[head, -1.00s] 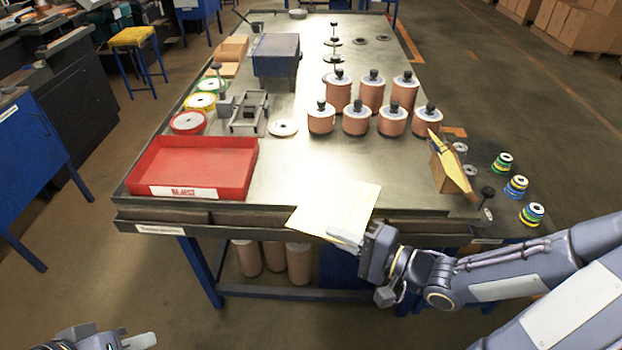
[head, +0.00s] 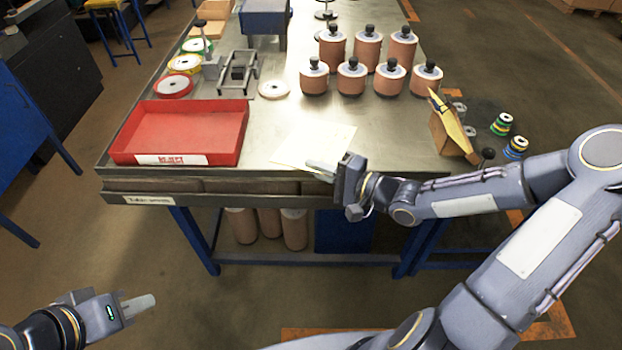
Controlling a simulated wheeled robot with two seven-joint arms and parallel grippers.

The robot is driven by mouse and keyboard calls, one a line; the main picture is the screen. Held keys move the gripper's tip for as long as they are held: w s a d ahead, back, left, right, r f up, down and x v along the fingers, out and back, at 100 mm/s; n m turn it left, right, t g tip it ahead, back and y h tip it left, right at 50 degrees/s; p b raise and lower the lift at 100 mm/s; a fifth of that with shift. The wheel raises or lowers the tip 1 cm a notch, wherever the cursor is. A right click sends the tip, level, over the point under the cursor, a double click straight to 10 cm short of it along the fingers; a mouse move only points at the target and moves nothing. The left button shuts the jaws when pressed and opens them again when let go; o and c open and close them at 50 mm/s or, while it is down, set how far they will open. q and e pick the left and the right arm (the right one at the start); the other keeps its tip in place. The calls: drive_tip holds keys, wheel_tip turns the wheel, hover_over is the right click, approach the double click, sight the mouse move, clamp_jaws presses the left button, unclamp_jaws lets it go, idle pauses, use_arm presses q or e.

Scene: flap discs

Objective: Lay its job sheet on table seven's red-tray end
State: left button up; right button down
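The job sheet (head: 318,139), a pale cream page, is over the table top (head: 270,185) near its front edge, right of the red tray (head: 225,142). It looks flat and close to the surface; I cannot tell if all of it touches. My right gripper (head: 322,167) is at the sheet's near right corner, its fingers together on it. The red tray is empty, with a white label on its front, at the table's left front end. My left gripper (head: 138,306) is low at the left, away from the table, with no object visible; its finger gap is hidden.
Several copper-coloured cylinders with black knobs (head: 350,75) stand behind the sheet. A metal fixture (head: 238,70) and a pale disc (head: 273,89) lie behind the tray. A cardboard holder with yellow sheets (head: 450,130) is at the right. Bare metal separates tray and sheet.

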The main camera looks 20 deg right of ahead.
drive_tip(key=w+f, duration=0.1)
drive_tip(key=f, duration=0.1)
drive_tip(key=w+f, duration=0.2)
drive_tip(key=f, duration=0.1)
drive_tip(key=w+f, duration=0.1)
drive_tip(key=f, duration=0.1)
drive_tip(key=shift+w+a+f, duration=0.1)
drive_tip(key=shift+w+f, duration=0.05)
drive_tip(key=shift+w, duration=0.2)
drive_tip(key=shift+f, duration=0.55)
drive_tip(key=shift+f, duration=0.1)
drive_tip(key=shift+f+b, duration=0.15)
drive_tip(key=shift+b, duration=0.15)
drive_tip(key=c, duration=1.6)
unclamp_jaws()
drive_tip(key=shift+c, duration=0.2)
